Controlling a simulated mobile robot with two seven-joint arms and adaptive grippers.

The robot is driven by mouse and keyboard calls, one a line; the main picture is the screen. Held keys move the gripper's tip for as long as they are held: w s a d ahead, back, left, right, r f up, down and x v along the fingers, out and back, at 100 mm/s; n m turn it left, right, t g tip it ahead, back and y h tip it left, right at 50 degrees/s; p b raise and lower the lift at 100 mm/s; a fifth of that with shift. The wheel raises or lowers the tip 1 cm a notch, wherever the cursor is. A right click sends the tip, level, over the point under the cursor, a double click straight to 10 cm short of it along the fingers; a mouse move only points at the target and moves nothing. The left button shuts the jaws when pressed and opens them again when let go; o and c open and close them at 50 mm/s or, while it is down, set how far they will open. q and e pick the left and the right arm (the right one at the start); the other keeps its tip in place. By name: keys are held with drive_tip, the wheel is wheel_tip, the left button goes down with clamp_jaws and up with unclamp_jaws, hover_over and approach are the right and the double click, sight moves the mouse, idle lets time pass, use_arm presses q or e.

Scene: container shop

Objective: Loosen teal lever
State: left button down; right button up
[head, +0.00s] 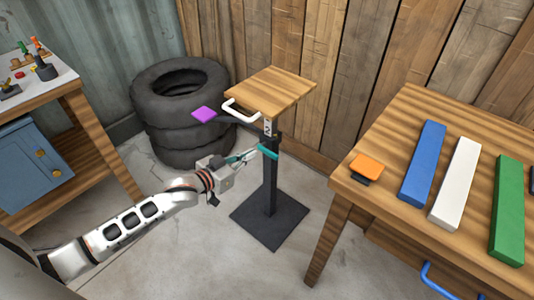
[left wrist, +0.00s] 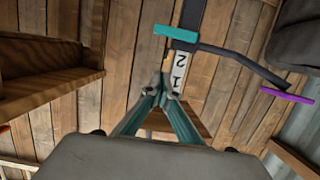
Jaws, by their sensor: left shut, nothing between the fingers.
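The teal lever (head: 268,152) sits on the dark post of a small stand, below its square wooden top (head: 271,92). It also shows in the left wrist view (left wrist: 175,33), at the top, beside the numbered scale (left wrist: 182,74). My left gripper (head: 254,154) is shut and empty, with its fingertips close to the lever's left side in the head view. In the left wrist view its fingertips (left wrist: 163,88) are together, below the lever in the picture and apart from it. I cannot tell whether they touch anything. My right gripper is not in view.
A purple pad (head: 204,114) on a dark arm and a white handle (head: 240,112) stick out left of the stand. Stacked tires (head: 178,110) stand behind. A wooden table (head: 400,215) with coloured bars is at right, a workbench (head: 75,92) at left.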

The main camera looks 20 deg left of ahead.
use_arm(q)
drive_tip(key=b, duration=0.3)
hover_over(267, 154)
drive_tip(key=s+d, duration=0.1)
drive_tip(key=s, duration=0.2)
wheel_tip(267, 154, down, 3)
wheel_tip(267, 154, down, 2)
drive_tip(key=shift+b, duration=0.3)
drive_tip(key=shift+f+b, duration=0.35)
drive_tip(key=shift+f, duration=0.35)
drive_tip(key=shift+w+f, duration=0.1)
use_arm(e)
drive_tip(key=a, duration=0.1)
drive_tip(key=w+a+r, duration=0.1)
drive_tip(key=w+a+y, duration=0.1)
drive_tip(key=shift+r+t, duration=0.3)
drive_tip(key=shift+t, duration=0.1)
